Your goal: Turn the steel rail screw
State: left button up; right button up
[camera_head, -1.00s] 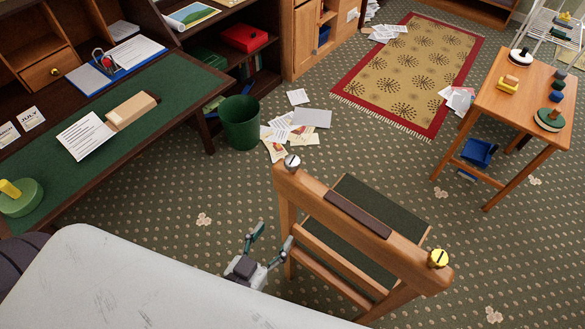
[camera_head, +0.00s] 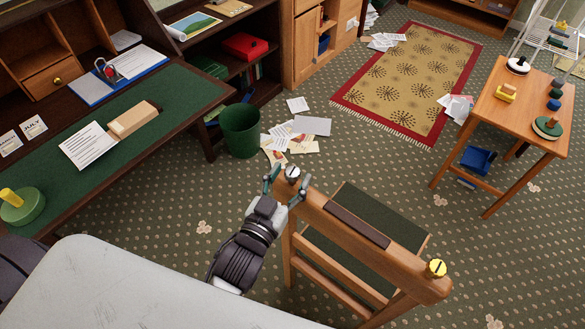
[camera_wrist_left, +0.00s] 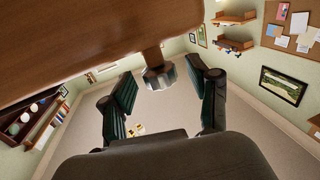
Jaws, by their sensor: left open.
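The steel rail screw (camera_head: 292,173) is a round silver knob at the left end of the wooden chair's top rail (camera_head: 325,208). The wrist view also shows the screw (camera_wrist_left: 160,78), sticking out from the rail (camera_wrist_left: 80,40). My left gripper (camera_head: 285,182) is at that end of the rail, fingers open and one on each side of the screw. In the wrist view the gripper's fingers (camera_wrist_left: 162,75) have a visible gap to the screw on both sides. A yellow slotted screw (camera_head: 435,268) is at the rail's other end. My right gripper is not in view.
A green bin (camera_head: 240,130) and scattered papers (camera_head: 303,146) lie beyond the chair. A green-topped desk (camera_head: 170,100) is at left. A small wooden table (camera_head: 520,95) with toys stands at right. Patterned carpet is free between chair and table.

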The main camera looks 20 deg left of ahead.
pick_arm(q)
jog(key=shift+w+d, duration=0.1)
jog(key=shift+w, duration=0.7)
jog(key=c, duration=1.2)
jog(key=shift+r+m+h+p, duration=0.2)
jog(key=shift+m+h+p, duration=0.5)
jog(key=shift+h+p, duration=0.45)
grip_shut()
jog(key=shift+f+m+g+h+p, duration=0.2)
jog(key=shift+m+g+h+p, duration=0.5)
jog(key=shift+h, duration=0.45)
jog(key=o, duration=1.2)
grip_release()
